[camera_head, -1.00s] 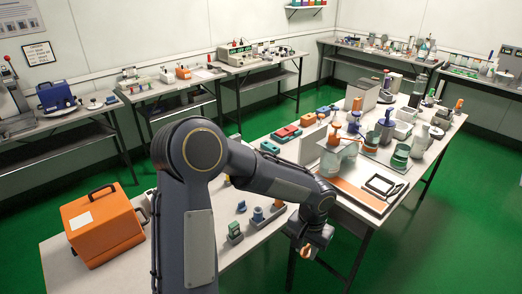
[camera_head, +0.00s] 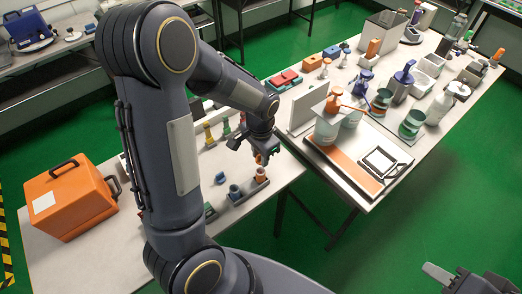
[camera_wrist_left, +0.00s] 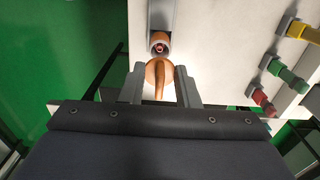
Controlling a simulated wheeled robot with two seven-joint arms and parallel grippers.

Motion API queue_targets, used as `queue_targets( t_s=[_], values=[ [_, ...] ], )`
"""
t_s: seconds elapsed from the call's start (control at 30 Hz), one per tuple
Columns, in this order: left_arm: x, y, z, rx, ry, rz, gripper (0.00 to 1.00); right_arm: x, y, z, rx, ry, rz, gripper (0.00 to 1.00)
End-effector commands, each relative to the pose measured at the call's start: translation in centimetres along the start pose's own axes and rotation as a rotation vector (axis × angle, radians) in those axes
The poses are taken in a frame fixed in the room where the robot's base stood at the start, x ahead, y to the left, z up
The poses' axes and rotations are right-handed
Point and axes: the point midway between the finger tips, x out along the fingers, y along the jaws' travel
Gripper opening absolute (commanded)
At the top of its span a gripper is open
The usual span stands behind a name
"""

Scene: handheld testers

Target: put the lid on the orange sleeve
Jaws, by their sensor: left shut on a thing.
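My left gripper (camera_head: 258,150) reaches over the near table from the left. In the left wrist view the fingers (camera_wrist_left: 160,88) are shut on an orange lid (camera_wrist_left: 158,76) with a stem or handle. The orange sleeve (camera_wrist_left: 159,43) stands in a grey holder, just beyond the lid in that view, and its open top shows. In the head view the orange sleeve (camera_head: 261,174) sits at the far end of the grey holder (camera_head: 240,195), just below the held lid (camera_head: 261,158). Whether they touch, I cannot tell. My right gripper (camera_head: 450,278) is partly in view at the lower right, away from the tables.
An orange case (camera_head: 72,197) stands on the left of the near table. Yellow, green and red pieces (camera_wrist_left: 285,75) in grey holders lie right of the sleeve. The far table (camera_head: 395,195) is crowded with pumps, jars and a tray.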

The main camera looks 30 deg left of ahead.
Motion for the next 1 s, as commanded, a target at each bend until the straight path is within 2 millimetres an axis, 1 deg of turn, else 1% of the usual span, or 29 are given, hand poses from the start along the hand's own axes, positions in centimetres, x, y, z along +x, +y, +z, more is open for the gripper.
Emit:
queue_targets(
  t_s=[0.03, 0.53, 0.7, 1.0],
  values=[
    [0.5, 0.0, 0.0, 0.000, 0.000, 0.000, 0.08, 0.4, 0.2, 0.2, 0.000, 0.000, 0.000, 0.40],
    [4.2, 0.0, 0.0, -0.002, 0.000, 0.000, 0.08, 2.9, 1.3, 1.4, 0.000, 0.000, 0.000, 0.40],
    [4.6, 0.0, 0.0, -0.002, 0.000, 0.000, 0.08, 3.2, 1.4, 1.6, 0.000, 0.000, 0.000, 0.40],
    [4.6, 0.0, -0.1, -0.002, 0.000, 0.000, 0.08, 3.1, 1.4, 1.6, 0.000, 0.000, 0.000, 0.40]
  ],
)
